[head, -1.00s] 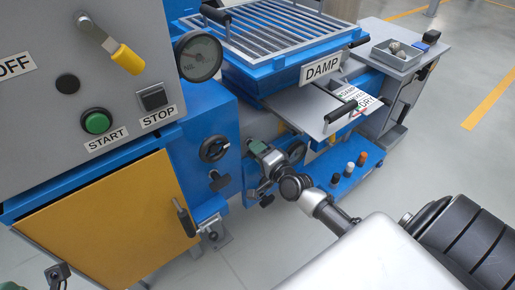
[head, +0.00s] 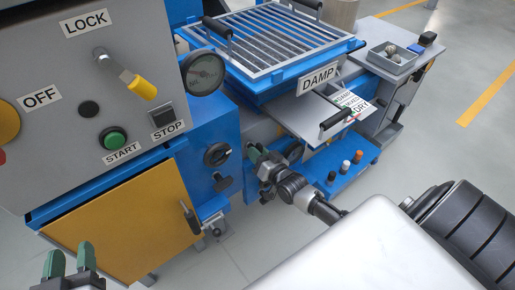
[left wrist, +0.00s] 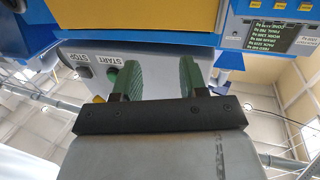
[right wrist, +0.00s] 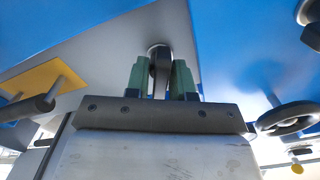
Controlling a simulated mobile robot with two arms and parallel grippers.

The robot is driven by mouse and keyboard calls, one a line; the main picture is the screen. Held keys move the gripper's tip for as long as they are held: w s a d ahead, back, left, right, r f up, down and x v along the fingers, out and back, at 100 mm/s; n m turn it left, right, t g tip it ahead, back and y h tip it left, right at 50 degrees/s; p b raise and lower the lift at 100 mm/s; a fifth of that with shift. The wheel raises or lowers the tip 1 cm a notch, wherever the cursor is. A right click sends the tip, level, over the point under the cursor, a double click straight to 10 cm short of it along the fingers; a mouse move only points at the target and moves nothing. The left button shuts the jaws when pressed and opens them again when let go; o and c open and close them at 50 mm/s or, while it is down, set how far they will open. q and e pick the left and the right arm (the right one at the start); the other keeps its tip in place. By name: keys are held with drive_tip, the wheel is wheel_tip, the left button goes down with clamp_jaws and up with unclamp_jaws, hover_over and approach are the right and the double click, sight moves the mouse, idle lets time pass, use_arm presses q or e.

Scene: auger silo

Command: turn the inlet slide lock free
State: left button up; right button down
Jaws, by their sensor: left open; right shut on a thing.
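The inlet slide (head: 310,108) is a grey plate with a black handle under the blue DAMP box (head: 285,80). My right gripper (head: 257,152) is at the blue machine side below and left of this plate. In the right wrist view its green fingers (right wrist: 160,80) are shut on a dark knob (right wrist: 158,54), apparently the slide lock. In the head view my right gripper hides that knob, so its angle is unclear. My left gripper (head: 67,264) is open and empty at the lower left, low in front of the yellow door; it also shows in the left wrist view (left wrist: 155,78).
A black rotary knob (head: 217,154) and a black star knob (head: 222,182) sit left of my right gripper. The control panel (head: 70,70) and yellow door (head: 125,215) stand at the left.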

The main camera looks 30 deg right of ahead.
drive_tip(key=n+p, duration=0.2)
drive_tip(key=n, duration=0.2)
use_arm(q)
drive_tip(key=s+a+f+g+y, duration=0.2)
drive_tip(key=s+f+g, duration=0.2)
drive_tip(key=f+g, duration=0.3)
drive_tip(key=shift+s+a+f, duration=0.2)
drive_tip(key=shift+s+a, duration=0.1)
use_arm(e)
drive_tip(key=shift+f+n, duration=0.1)
drive_tip(key=shift+n, duration=0.4)
drive_tip(key=c, duration=1.2)
unclamp_jaws()
drive_tip(key=shift+o, duration=0.2)
use_arm(q)
drive_tip(key=shift+g, duration=0.3)
use_arm(e)
drive_tip(key=shift+s, duration=0.1)
use_arm(q)
drive_tip(key=s+a+f+g+y+p, duration=0.1)
drive_tip(key=s+a+f+g+p, duration=0.1)
drive_tip(key=s+g, duration=0.4)
drive_tip(key=shift+s+a+f+n+y+p, duration=0.3)
drive_tip(key=shift+s+a+n+y+p, duration=0.15)
drive_tip(key=shift+s, duration=0.75)
use_arm(e)
drive_tip(key=s, duration=1)
drive_tip(key=shift+s+d, duration=0.35)
drive_tip(key=shift+d, duration=0.1)
